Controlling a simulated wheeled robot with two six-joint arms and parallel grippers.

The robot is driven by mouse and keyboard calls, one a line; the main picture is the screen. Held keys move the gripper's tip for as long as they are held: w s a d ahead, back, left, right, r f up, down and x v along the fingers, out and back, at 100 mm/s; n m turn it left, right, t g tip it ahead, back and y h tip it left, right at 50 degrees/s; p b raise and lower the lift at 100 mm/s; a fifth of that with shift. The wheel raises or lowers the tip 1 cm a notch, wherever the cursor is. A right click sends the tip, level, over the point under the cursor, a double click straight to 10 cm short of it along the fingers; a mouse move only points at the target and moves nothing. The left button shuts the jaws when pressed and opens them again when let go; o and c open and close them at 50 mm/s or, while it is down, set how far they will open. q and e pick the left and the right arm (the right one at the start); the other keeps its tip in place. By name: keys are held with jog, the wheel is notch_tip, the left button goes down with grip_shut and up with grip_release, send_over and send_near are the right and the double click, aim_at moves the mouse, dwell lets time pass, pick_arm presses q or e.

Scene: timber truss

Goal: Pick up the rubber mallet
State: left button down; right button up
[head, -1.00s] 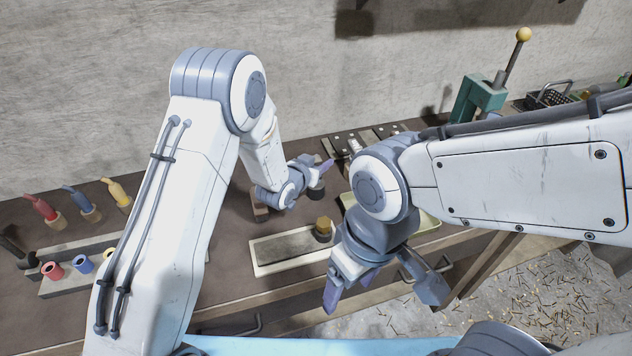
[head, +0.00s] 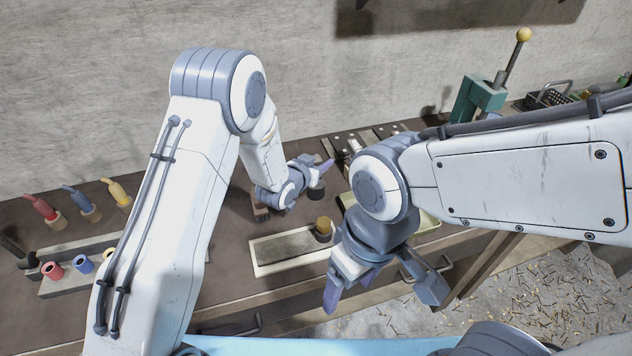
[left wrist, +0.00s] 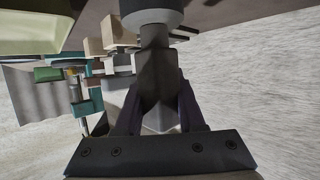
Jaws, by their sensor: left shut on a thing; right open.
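My left gripper (head: 318,166) is low over the back half of the bench. In the left wrist view its two fingers (left wrist: 158,110) are closed around a dark grey shaft. Beyond them is a thick round head, which looks like the rubber mallet (left wrist: 152,16). In the head view a black round part of the mallet (head: 317,192) shows just under the fingers. The rest of it is hidden by my gripper, and I cannot tell whether it touches the bench. My right gripper (head: 350,284) is open and empty, pointing down in front of the bench.
A pale-rimmed tray (head: 283,263) with a brass-coloured piece (head: 323,229) lies in front of the left gripper. Red, blue and yellow-handled tools (head: 82,203) stand at the left. A green press (head: 478,100) with a yellow knob stands at the back right. The wall is close behind.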

pick_arm(q)
jog(key=shift+w+r, duration=0.1)
jog(key=shift+r, duration=0.05)
jog(key=s+d+r+b, duration=0.4)
jog(key=s+d+r, duration=0.3)
jog(key=d+r, duration=0.2)
notch_tip(320, 180, up, 2)
jog(key=shift+d, duration=0.15)
jog(key=shift+s, duration=0.1)
jog(key=c, duration=1)
grip_release()
jog(key=shift+c, duration=0.2)
grip_shut()
